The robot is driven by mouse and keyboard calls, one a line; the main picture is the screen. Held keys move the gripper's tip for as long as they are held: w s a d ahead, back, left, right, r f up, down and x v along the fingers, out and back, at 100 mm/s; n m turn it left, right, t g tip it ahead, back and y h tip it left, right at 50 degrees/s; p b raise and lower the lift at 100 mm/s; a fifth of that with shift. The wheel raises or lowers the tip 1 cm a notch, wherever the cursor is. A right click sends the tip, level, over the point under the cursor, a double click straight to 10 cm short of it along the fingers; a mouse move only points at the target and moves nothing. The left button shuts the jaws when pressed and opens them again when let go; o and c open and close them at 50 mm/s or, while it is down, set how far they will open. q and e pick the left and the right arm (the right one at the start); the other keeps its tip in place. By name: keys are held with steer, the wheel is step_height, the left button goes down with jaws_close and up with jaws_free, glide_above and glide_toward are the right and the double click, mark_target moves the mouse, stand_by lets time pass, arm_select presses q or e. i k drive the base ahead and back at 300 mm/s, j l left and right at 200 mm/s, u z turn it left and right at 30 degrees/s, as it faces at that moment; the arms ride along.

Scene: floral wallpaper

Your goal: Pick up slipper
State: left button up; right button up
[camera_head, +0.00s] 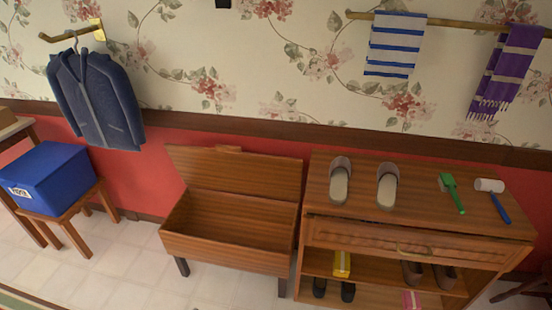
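Two grey slippers with pale insoles stand side by side on top of the wooden cabinet (425,226). The left slipper (340,185) and the right slipper (387,190) are a small gap apart, with their covered toes towards the wall. Neither of my grippers shows in the head view, and nothing touches the slippers.
A green brush (452,192) and a white-and-blue tool (492,187) lie to the right on the cabinet top. Brown shoes (413,272) sit on a shelf below. An open, empty wooden chest (232,262) stands left, then a stool with a blue box (52,178).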

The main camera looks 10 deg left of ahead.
mark_target(340, 169)
steer(key=i+j+z, duration=0.1)
steer(key=i+j, duration=0.15)
steer(key=j, duration=0.15)
steer(key=i+j, duration=0.3)
steer(key=i+j+z, duration=0.15)
steer(key=j, duration=0.3)
steer(key=i+z, duration=0.1)
steer(key=z, duration=1.3)
